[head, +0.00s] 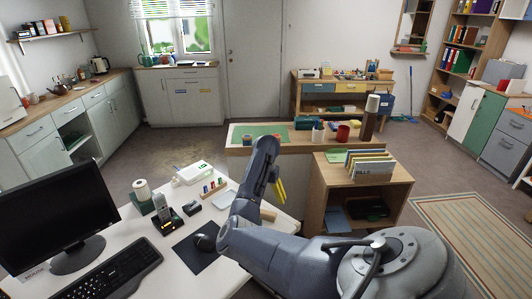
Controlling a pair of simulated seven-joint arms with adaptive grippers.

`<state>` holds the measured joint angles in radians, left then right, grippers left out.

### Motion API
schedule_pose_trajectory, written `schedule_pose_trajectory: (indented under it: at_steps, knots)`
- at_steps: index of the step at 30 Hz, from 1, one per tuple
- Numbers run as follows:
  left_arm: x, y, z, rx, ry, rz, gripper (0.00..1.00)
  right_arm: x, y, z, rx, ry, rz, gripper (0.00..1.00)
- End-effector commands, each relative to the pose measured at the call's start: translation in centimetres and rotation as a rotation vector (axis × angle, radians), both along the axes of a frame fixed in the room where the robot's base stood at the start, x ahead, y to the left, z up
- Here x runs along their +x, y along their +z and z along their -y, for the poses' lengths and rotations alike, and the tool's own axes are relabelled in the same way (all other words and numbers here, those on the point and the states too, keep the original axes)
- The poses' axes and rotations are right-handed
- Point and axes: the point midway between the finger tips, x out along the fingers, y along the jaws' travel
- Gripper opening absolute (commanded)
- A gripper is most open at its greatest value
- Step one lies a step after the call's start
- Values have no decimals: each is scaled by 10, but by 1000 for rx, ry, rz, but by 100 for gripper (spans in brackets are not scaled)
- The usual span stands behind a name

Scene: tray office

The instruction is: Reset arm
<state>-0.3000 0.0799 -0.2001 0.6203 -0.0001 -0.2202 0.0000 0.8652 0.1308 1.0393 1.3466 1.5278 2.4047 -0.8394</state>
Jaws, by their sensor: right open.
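My right arm reaches in from the bottom right and bends up over the right edge of the white desk (222,262). My right gripper (280,190) shows as yellow fingers at the end of the arm, between the desk and the low wooden shelf unit. It is open, with nothing seen in it. My own arm links hide part of the desk edge and the floor behind. My left gripper does not show in the head view.
The wooden shelf unit (400,181) holds a file box (372,171). Open floor lies beyond the desk.

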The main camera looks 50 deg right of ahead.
Motion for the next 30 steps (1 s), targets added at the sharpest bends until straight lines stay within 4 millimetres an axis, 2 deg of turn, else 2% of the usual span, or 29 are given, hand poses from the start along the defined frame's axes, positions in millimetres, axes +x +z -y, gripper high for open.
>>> schedule_pose_trajectory:
  at_steps: [16,20,23,26,30]
  knots:
    - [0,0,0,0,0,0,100,0,5,0,0,1,-1,100]
    - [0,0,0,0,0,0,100,-9,3,7,-37,5,-30,100]
    - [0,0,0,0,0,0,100,-33,2,28,-143,21,-111,100]
    - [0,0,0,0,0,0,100,-70,10,61,-320,55,-248,100]
    - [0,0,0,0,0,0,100,-121,48,108,-626,131,-482,100]
